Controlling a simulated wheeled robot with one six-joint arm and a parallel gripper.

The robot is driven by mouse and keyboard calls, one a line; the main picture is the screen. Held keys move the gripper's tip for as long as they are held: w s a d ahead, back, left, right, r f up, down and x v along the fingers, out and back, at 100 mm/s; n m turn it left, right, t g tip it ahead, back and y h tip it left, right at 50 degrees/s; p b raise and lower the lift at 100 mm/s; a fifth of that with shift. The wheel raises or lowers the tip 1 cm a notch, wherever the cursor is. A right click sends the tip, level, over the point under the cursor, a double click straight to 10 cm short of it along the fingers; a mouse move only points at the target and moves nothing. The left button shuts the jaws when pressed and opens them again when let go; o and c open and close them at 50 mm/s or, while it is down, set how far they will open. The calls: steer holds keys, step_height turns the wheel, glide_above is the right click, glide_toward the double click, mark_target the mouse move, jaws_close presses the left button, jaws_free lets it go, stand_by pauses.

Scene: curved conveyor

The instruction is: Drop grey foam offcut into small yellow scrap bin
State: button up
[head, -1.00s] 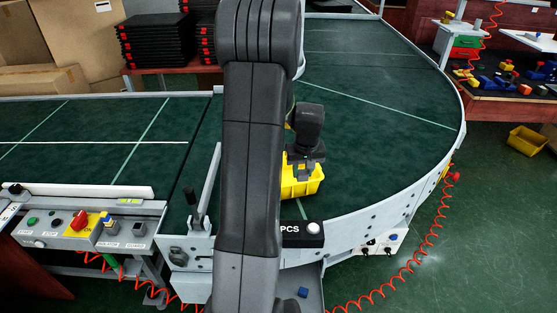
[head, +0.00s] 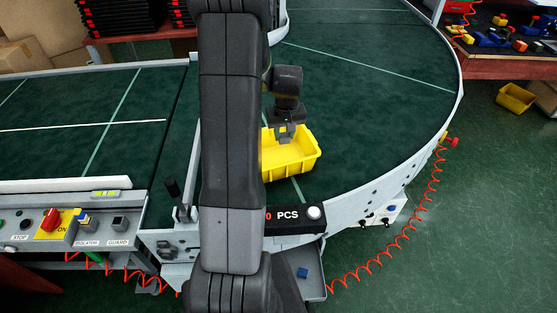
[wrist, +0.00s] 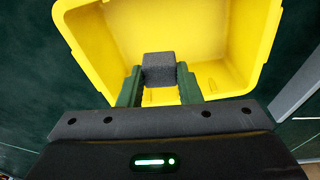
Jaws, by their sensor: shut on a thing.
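My gripper (wrist: 160,85) is shut on the grey foam offcut (wrist: 159,68), a small dark grey block held between the fingertips in the wrist view. Beneath it is the open yellow scrap bin (wrist: 104,38), whose interior shows around the foam. In the head view the yellow bin (head: 292,160) stands on the green conveyor curve, just right of my arm, with my gripper (head: 286,138) over its far left part. My arm hides the bin's left edge there. The foam cannot be made out in the head view.
A counter box marked PCS (head: 290,216) sits at the conveyor's near edge, in front of the bin. A control panel (head: 70,232) is at the left. Another yellow bin (head: 516,98) lies on the floor at the right. The belt (head: 375,110) to the right is clear.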

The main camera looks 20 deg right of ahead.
steer(key=shift+f, duration=0.8)
steer(key=o, duration=1)
steer(key=shift+o, duration=0.2)
step_height(320, 180, up, 14)
steer(key=s+b, duration=0.1)
steer(key=s, duration=0.1)
steer(key=shift+a+f, duration=0.1)
steer(key=shift+f, duration=0.1)
